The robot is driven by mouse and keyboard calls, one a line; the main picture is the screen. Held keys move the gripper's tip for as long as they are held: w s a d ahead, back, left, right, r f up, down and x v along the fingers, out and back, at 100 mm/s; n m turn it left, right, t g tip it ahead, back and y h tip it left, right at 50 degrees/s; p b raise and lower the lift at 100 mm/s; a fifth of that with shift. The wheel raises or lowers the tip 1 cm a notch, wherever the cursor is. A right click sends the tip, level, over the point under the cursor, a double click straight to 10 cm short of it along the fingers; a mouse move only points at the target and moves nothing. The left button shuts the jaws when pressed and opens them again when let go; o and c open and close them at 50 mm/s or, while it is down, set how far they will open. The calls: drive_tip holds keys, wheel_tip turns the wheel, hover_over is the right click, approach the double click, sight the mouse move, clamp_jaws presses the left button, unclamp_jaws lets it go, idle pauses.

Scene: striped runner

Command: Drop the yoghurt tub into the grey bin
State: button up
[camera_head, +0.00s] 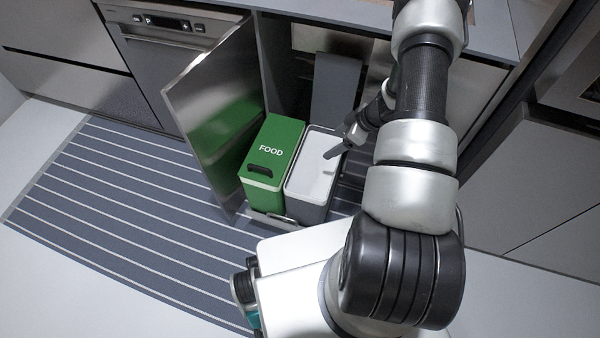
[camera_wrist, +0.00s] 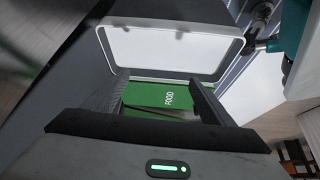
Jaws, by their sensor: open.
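The grey bin (camera_head: 309,211) stands in the open cabinet, with a pale rim and a white top area; I cannot tell whether that white is a lid or the lined inside. In the wrist view the bin's pale rim (camera_wrist: 107,62) lies beyond my fingers. My gripper (camera_head: 335,150) is over the bin's right back part in the head view. In the wrist view my gripper (camera_wrist: 158,78) has its two fingers apart with nothing between them. I do not see the yoghurt tub in either view.
A green bin (camera_head: 281,133) marked FOOD stands just left of the grey bin; its green top also shows in the wrist view (camera_wrist: 145,96). The cabinet door (camera_head: 212,100) stands open at left. A striped runner (camera_head: 120,190) covers the floor.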

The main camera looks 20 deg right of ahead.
drive_tip(key=p+v, duration=0.2)
drive_tip(key=v, duration=0.8)
drive_tip(key=shift+f, duration=0.1)
